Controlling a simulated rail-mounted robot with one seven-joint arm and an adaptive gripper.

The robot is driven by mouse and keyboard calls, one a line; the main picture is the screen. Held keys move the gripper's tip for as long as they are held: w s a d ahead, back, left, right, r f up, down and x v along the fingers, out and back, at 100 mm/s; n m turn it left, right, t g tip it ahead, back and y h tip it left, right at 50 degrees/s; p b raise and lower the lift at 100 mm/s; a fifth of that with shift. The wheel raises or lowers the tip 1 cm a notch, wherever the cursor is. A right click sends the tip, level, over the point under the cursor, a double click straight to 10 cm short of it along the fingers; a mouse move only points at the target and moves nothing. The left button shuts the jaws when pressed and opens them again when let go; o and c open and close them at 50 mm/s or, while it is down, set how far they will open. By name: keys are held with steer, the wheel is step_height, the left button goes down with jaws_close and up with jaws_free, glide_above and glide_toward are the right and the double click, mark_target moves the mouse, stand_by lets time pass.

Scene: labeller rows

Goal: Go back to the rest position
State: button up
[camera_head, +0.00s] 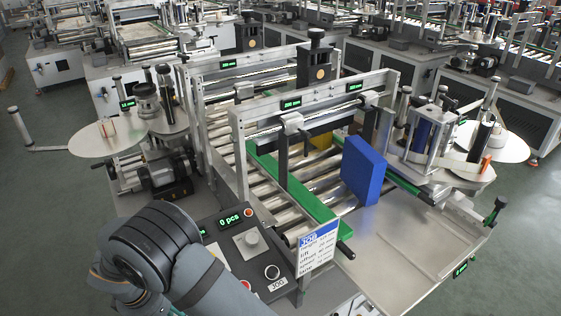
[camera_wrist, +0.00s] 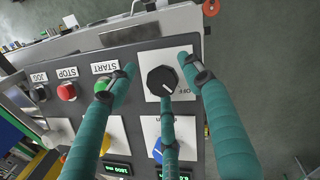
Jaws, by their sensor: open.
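My gripper (camera_wrist: 158,77) shows in the wrist view with its teal fingers spread open and nothing held. The fingers reach over a control panel (camera_wrist: 128,58), around a black rotary knob (camera_wrist: 161,81) on a white plate marked OFF. Whether any finger touches the knob cannot be told. In the head view my arm comes in at the lower left, over the near side of the panel (camera_head: 214,222), and hides my gripper.
Beside the knob are a green START button (camera_wrist: 102,84), a red STOP button (camera_wrist: 67,91) and a blue knob (camera_wrist: 157,149). A blue box (camera_head: 363,171) stands on the roller conveyor (camera_head: 290,212). Metal frames (camera_head: 237,150) and a label reel (camera_head: 108,136) rise beyond the panel.

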steer(key=m+p, duration=0.1)
steer(key=m, duration=0.2)
steer(key=m+g+y+p, duration=0.1)
steer(key=m, duration=0.2)
steer(key=shift+g, duration=0.3)
steer(key=shift+r, duration=0.15)
steer(key=shift+r+b, duration=0.3)
steer(key=shift+r, duration=0.1)
steer(key=shift+r, duration=0.1)
